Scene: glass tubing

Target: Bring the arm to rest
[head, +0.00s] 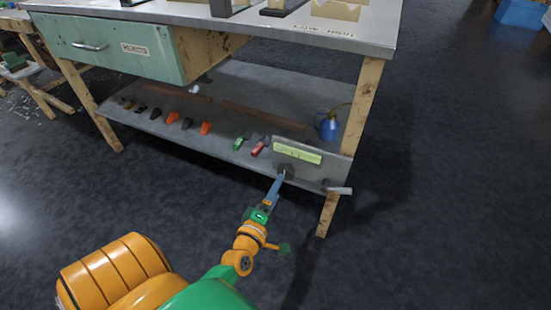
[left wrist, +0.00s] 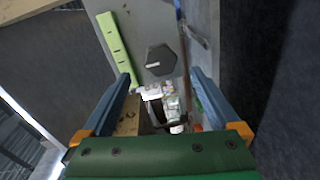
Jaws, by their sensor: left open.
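My left gripper (head: 281,177) reaches from the lower left to the front of the workbench's lower shelf, its blue fingers pointing at a grey panel. In the left wrist view its two fingers (left wrist: 163,84) stand wide apart, with nothing held between them. A dark hexagonal piece (left wrist: 161,60) on the panel shows beyond the fingertips; in the head view it is partly hidden by the gripper tip. I cannot tell whether the fingers touch it. My right gripper is not in view.
The workbench (head: 350,38) has a green drawer (head: 110,48) and wooden legs. The grey panel (head: 332,172) carries a yellow-green strip (head: 298,153). A blue container (head: 328,126) and several small coloured pieces stand on the lower shelf (head: 270,88).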

